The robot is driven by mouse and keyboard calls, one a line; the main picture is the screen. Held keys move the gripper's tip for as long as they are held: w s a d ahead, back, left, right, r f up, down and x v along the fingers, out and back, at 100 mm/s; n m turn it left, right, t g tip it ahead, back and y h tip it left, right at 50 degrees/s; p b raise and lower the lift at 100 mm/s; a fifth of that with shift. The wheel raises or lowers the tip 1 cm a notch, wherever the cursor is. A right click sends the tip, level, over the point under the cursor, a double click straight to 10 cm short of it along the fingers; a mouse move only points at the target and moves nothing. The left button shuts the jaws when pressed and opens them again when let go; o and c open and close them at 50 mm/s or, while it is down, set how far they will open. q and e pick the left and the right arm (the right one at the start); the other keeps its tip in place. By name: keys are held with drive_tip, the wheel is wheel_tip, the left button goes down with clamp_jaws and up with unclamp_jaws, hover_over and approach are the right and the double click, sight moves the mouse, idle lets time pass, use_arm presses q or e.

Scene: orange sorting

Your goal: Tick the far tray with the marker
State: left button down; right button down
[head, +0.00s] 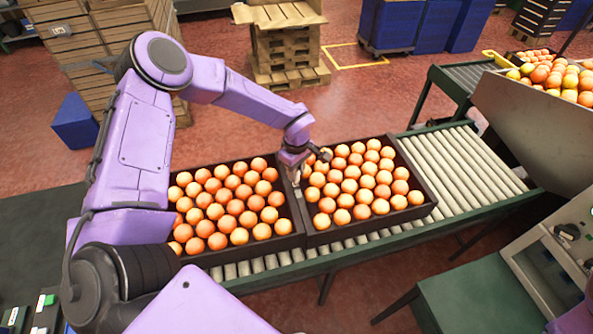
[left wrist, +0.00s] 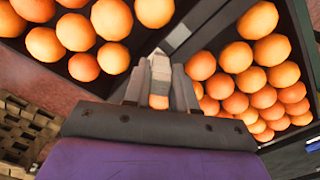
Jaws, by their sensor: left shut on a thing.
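Two dark trays full of oranges stand side by side on a roller conveyor: the left tray (head: 232,253) and the right tray (head: 372,225). I cannot tell for sure from the pictures which one is the far tray. My left gripper (head: 296,180) is over the neighbouring walls of the two trays, pointing down. In the left wrist view, my left gripper (left wrist: 160,90) is shut on a pale grey piece (left wrist: 160,66), likely the marker, between its fingers. Its tip is near the tray walls; contact cannot be told. No tick mark can be made out. My right gripper is out of view.
The roller conveyor (head: 465,165) is free to the right of the trays. A heap of fruit (head: 555,78) lies at the far right. A control panel (head: 560,255) and a green surface (head: 470,300) stand at the lower right. Pallets (head: 285,45) and wooden crates (head: 95,35) stand behind.

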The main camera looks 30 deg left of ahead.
use_arm(q)
drive_tip(key=shift+f+b, duration=0.3)
drive_tip(key=shift+f, duration=0.2)
idle(1.1)
drive_tip(key=shift+w+a, duration=0.5)
drive_tip(key=shift+a, duration=0.15)
drive_tip(key=shift+s+d+p, duration=0.35)
drive_tip(key=shift+d, duration=0.15)
idle(0.6)
wheel_tip(320, 180, up, 7)
drive_tip(key=p, duration=0.6)
drive_tip(key=shift+r, duration=0.15)
idle(0.4)
